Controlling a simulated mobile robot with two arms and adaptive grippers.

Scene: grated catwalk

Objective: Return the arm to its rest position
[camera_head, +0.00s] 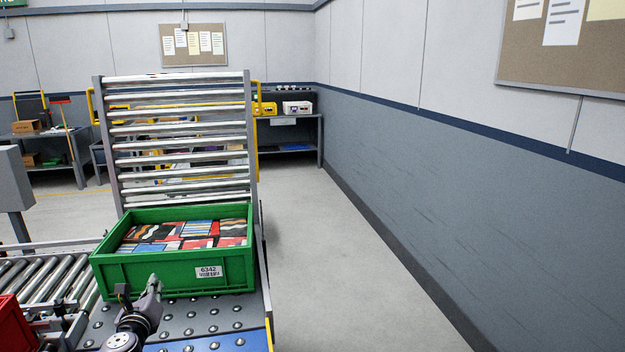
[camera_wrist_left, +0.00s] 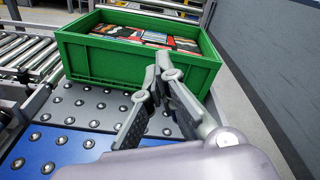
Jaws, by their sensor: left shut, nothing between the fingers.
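My left gripper (camera_head: 152,284) is at the bottom left of the head view, in front of the near wall of a green crate. In the left wrist view the left gripper (camera_wrist_left: 161,66) has its fingertips together with nothing between them. The green crate (camera_head: 170,276) holds several flat, colourful items (camera_head: 185,235) and bears a white label reading 6342. It also fills the top of the left wrist view (camera_wrist_left: 120,60). The fingertips overlap the crate wall in that view; I cannot tell whether they touch it. My right gripper is not in view.
The crate stands on a ball-transfer table (camera_head: 205,320) with a blue front strip. A roller conveyor (camera_head: 45,280) joins at left, and a raised roller gate (camera_head: 180,140) stands behind. A red crate (camera_head: 10,325) is at the left edge. The floor (camera_head: 330,250) to the right is clear up to the wall.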

